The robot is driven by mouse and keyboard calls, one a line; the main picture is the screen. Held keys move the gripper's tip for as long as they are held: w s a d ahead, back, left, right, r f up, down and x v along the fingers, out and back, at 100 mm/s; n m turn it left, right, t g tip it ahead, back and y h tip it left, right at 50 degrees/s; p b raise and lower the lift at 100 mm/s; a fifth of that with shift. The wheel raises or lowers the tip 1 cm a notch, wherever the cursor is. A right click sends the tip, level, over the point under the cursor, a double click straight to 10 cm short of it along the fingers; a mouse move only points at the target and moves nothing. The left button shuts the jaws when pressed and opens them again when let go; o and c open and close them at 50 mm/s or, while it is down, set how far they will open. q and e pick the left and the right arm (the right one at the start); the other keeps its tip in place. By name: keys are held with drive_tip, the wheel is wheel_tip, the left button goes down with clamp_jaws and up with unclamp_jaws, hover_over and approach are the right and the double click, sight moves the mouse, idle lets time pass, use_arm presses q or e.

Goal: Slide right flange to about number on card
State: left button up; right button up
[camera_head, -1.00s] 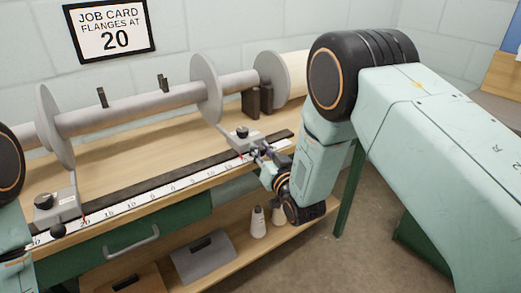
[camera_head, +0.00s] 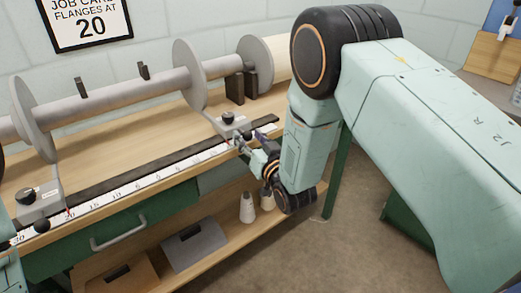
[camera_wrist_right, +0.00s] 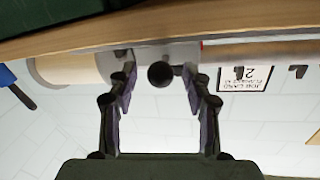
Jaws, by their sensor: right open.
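The right flange (camera_head: 189,78) is a grey disc on the roller, joined to a grey slider block (camera_head: 231,124) with a black knob on top. The slider stands at the right part of the white number scale (camera_head: 140,183). My right gripper (camera_head: 243,141) is at the front of that slider. In the right wrist view, which is upside down, my right gripper (camera_wrist_right: 160,88) is open, with a dark round knob (camera_wrist_right: 160,75) between its fingertips; contact cannot be told. The job card (camera_head: 88,25) reads flanges at 20. My left gripper is out of view.
The left flange (camera_head: 32,117) has its slider (camera_head: 40,197) with a red pointer near 20. A dark rail (camera_head: 130,170) runs behind the scale. Dark uprights (camera_head: 250,85) stand right of the right flange.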

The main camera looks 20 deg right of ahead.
drive_tip(key=s+d, duration=0.1)
drive_tip(key=s, duration=0.9)
drive_tip(key=shift+s+d, duration=0.2)
drive_tip(key=shift+d, duration=0.1)
drive_tip(key=s+d+f+g+h, duration=0.25)
drive_tip(key=s+f+g, duration=0.65)
drive_tip(key=s+f, duration=0.6)
drive_tip(key=s+f+g, duration=0.4)
drive_tip(key=s, duration=0.6)
drive_tip(key=s+d+f+g, duration=0.1)
drive_tip(key=s+f+g, duration=0.3)
drive_tip(key=s, duration=0.6)
drive_tip(key=shift+s+d+g, duration=0.3)
drive_tip(key=shift+s+g, duration=0.05)
drive_tip(key=shift+g, duration=0.05)
drive_tip(key=shift+r, duration=0.1)
